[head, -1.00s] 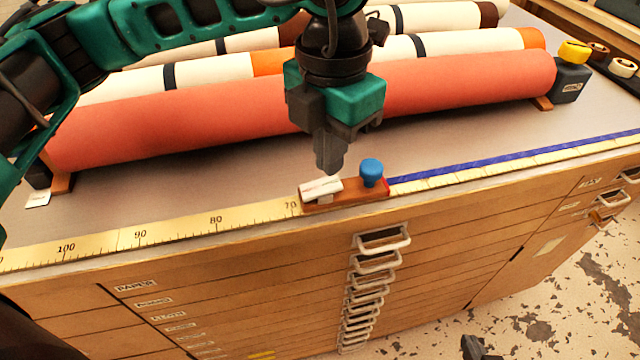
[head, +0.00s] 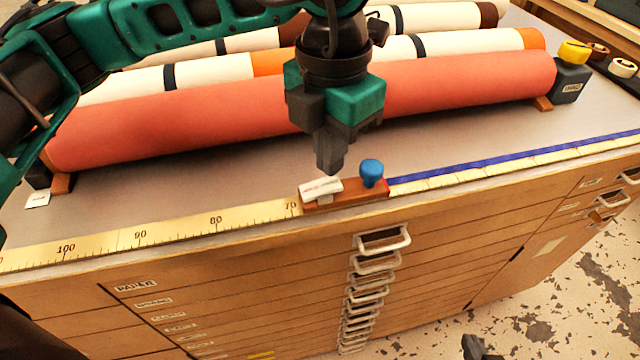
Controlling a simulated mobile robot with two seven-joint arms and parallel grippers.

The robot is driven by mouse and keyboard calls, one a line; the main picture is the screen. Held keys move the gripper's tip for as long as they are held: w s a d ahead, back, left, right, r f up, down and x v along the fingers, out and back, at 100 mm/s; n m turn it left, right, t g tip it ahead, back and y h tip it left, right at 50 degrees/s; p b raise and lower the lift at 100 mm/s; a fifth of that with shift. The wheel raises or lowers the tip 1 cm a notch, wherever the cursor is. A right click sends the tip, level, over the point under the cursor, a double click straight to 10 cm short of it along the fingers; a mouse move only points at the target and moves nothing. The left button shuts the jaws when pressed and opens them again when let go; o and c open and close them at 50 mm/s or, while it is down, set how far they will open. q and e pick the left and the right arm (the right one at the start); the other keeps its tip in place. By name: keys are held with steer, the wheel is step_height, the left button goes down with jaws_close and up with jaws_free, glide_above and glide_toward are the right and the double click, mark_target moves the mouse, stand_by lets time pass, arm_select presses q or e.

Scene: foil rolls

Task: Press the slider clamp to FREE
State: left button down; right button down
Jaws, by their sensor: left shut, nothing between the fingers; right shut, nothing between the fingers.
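The slider clamp (head: 345,199) is a small wooden block on the measuring rule at the table's front edge, just right of the 70 mark. On its left end is a white tilted lever (head: 321,188) with small unreadable lettering. On its right end is a blue knob (head: 371,172). My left gripper (head: 329,170) is shut and empty, pointing down with its tips close above and behind the white lever. I cannot tell whether they touch it. My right gripper (head: 478,349) is shut, low at the bottom edge, partly cut off and far from the clamp.
A long coral roll (head: 240,112) lies behind the clamp, with white and orange rolls behind it. A grey block with a yellow top (head: 573,52) stands at its right end. The yellow rule (head: 180,230) and blue strip (head: 500,160) run along the front edge, above drawer handles (head: 382,240).

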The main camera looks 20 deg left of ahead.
mark_target(330, 183)
stand_by(0.4)
arm_select(q)
steer(key=shift+f+b, duration=1.5)
stand_by(0.5)
steer(key=shift+r, duration=0.1)
steer(key=shift+r+p, duration=2.05)
steer(key=shift+r, duration=1.4)
